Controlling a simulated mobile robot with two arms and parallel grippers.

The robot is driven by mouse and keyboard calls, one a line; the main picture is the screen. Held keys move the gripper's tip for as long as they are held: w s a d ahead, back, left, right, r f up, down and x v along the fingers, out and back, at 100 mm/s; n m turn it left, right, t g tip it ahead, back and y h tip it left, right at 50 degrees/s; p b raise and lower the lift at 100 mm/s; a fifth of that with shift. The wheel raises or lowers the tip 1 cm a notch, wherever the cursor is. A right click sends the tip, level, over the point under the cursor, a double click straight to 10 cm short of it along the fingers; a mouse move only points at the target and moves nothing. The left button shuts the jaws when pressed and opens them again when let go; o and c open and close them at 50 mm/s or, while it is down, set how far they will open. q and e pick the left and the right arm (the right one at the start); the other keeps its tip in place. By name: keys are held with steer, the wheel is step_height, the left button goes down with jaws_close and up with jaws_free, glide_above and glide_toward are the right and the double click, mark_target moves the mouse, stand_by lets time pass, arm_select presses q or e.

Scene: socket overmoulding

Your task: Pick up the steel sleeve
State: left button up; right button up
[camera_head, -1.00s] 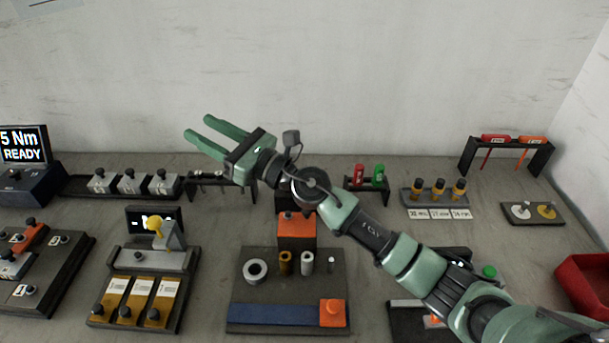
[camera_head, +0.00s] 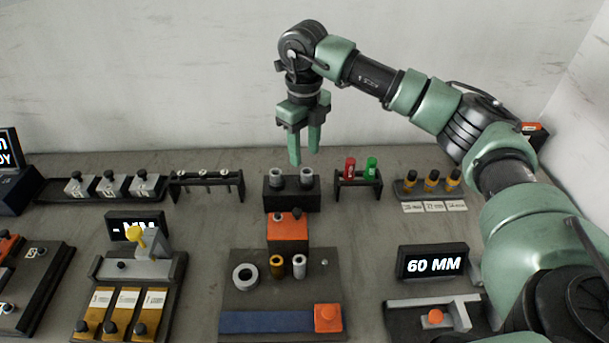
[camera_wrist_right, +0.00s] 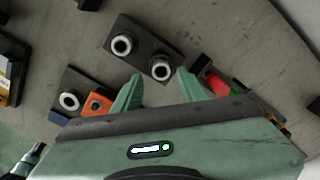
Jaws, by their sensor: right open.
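Two grey steel-looking sleeves, a left one (camera_head: 277,176) and a right one (camera_head: 306,177), stand upright in a black block (camera_head: 291,200) at the middle of the bench. My right gripper (camera_head: 304,158) points down above this block, open and empty. In the right wrist view, the right sleeve (camera_wrist_right: 160,69) shows between the open fingertips (camera_wrist_right: 160,75), and the left sleeve (camera_wrist_right: 122,44) lies outside them. Another pale metal cylinder (camera_head: 299,266) stands on the dark fixture in front, beside a brass one (camera_head: 276,267). My left gripper is out of view.
A rack with red (camera_head: 350,168) and green (camera_head: 371,167) handled tools stands close right of the block. An orange block (camera_head: 288,230) is just in front. A low rack (camera_head: 207,183) is to the left. A "60 MM" display (camera_head: 432,263) stands front right.

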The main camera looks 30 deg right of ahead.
mark_target(305, 169)
steer(key=f, duration=0.1)
steer(key=f+p, duration=0.1)
steer(key=f, duration=0.2)
steer(key=shift+s+f, duration=0.3)
steer(key=shift+s, duration=0.1)
steer(key=shift+f, duration=0.5)
steer(key=c, duration=0.9)
